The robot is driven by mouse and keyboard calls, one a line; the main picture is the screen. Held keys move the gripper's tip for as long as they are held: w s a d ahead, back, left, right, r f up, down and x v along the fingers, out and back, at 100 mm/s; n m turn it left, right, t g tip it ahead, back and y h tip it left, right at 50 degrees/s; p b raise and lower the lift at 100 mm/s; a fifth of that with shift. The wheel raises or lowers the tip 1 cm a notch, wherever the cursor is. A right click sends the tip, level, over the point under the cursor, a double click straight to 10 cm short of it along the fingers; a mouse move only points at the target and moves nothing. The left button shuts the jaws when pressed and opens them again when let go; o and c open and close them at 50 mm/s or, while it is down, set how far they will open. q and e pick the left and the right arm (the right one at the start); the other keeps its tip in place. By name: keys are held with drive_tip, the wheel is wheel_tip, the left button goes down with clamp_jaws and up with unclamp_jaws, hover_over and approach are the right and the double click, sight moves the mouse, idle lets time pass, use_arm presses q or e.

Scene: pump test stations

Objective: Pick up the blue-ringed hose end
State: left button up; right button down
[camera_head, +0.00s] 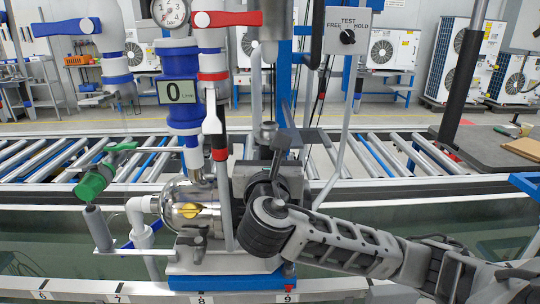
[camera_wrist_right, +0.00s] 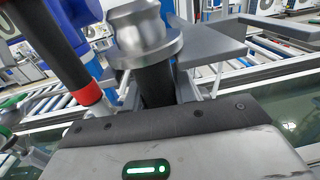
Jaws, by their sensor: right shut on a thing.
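My right gripper (camera_head: 268,150) is in the middle of the head view, just right of the pump. It is shut on a dark upright piece with a silver metal collar (camera_wrist_right: 148,40), which stands between the fingers in the right wrist view. This looks like a hose end; its silver top (camera_head: 266,130) also shows in the head view. No blue ring can be made out on it, and its lower part is hidden by the gripper. A red-ringed hose (camera_head: 220,153) hangs close by on the left. My left gripper is not in view.
The test station has a blue flow meter (camera_head: 180,88) reading 0, a gauge (camera_head: 171,11), a red valve handle (camera_head: 228,19) and a metal pump (camera_head: 190,205). A green fitting (camera_head: 91,186) sits left. A roller conveyor (camera_head: 410,157) runs behind. A TEST switch box (camera_head: 347,31) hangs above.

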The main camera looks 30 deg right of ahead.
drive_tip(key=p+v, duration=0.2)
drive_tip(key=v, duration=1.5)
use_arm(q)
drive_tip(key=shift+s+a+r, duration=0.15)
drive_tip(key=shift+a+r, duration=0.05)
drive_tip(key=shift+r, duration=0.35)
use_arm(e)
drive_tip(key=w+a+f+n+t+y, duration=0.1)
drive_tip(key=w+f+n+t+y, duration=0.2)
drive_tip(key=f+n+y, duration=0.4)
drive_tip(key=shift+w+f+y, duration=0.7)
drive_tip(key=shift+f+y, duration=1)
drive_tip(key=shift+f, duration=0.75)
drive_tip(key=shift+a, duration=0.1)
